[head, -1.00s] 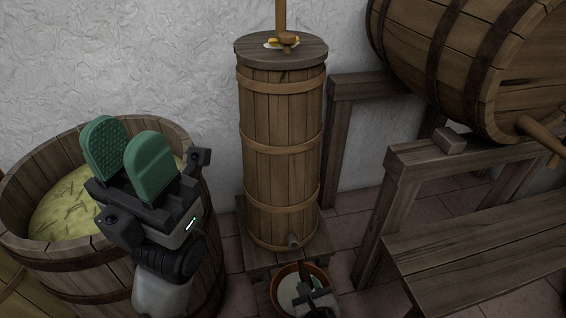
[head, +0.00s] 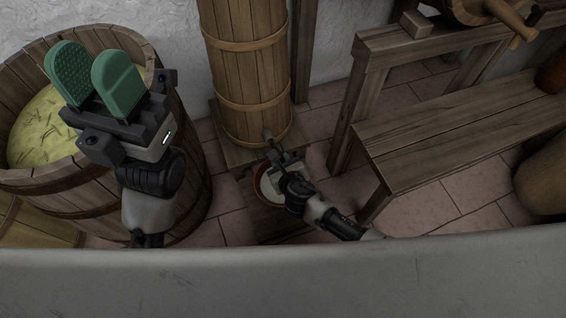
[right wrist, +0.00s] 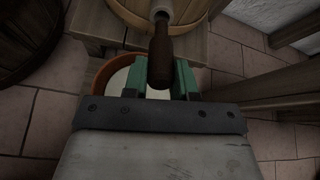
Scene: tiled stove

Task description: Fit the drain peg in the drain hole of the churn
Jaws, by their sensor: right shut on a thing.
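The wooden churn (head: 245,75) stands upright on a low wooden stand, its top out of view. A short spout (head: 268,134) with the drain hole sticks out low on its front; it shows pale in the right wrist view (right wrist: 163,10). My right gripper (head: 284,162) is just in front of the spout. In the right wrist view its green fingers (right wrist: 160,80) are shut on the brown drain peg (right wrist: 160,50). The peg's far end meets the spout in the picture; I cannot tell how deep it sits. My left gripper (head: 90,72) is open and empty over the tub.
A reddish bowl of white liquid (right wrist: 99,74) stands below the spout, under my right gripper. A big tub (head: 190,110) of yellowish mash is at left. A wooden bench (head: 450,135) and a trestle (head: 350,90) stand at right. Tiled floor (head: 440,205) is clear between.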

